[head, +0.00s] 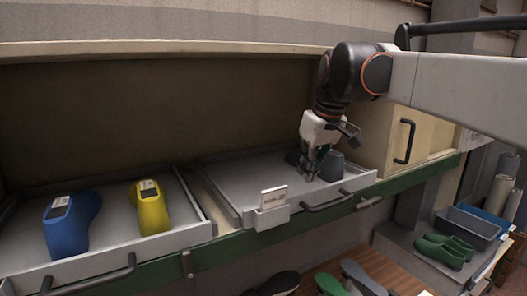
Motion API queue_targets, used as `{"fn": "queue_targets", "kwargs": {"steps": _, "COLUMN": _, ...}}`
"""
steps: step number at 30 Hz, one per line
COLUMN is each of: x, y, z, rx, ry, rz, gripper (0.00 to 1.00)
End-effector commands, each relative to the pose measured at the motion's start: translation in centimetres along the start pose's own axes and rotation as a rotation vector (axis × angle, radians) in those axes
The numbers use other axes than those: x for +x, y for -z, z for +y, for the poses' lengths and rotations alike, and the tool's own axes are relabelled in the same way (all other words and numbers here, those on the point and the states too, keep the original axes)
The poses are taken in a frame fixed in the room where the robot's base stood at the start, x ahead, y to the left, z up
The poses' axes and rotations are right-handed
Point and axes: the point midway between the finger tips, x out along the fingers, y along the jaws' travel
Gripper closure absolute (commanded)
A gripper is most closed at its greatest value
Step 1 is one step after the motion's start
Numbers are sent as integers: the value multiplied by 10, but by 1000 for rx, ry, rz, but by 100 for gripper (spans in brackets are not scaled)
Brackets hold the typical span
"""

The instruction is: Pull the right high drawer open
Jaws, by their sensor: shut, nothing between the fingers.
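The right high drawer (240,178) is a shallow grey tray with its inside showing. Its dark bar handle (328,202) is on the front face, right of a small label holder (270,208) with a white card. My gripper (313,174) points down over the right part of this drawer, behind the handle and apart from it. Its fingers are shut with nothing held. A dark grey last (332,168) stands in the drawer beside my fingers, partly hidden by them. I cannot tell whether they touch.
The left drawer (112,245) holds a blue last (70,225) and a yellow last (150,207). A wooden cabinet with a black handle (404,141) stands to the right. Green clogs (444,251) and a grey bin (468,228) are lower right. More shoe shapes lie below on a wooden surface.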

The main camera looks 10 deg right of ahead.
Motion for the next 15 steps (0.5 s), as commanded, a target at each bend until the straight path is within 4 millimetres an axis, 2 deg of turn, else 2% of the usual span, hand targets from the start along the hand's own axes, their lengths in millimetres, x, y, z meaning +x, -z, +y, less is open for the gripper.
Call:
{"fn": "queue_targets", "kwargs": {"steps": 6, "x": 25, "y": 0, "z": 0, "rx": 0, "ry": 0, "rz": 0, "gripper": 100}}
{"fn": "queue_targets", "kwargs": {"steps": 15, "x": 34, "y": 0, "z": 0, "rx": 1, "ry": -1, "rz": 0, "gripper": 100}}
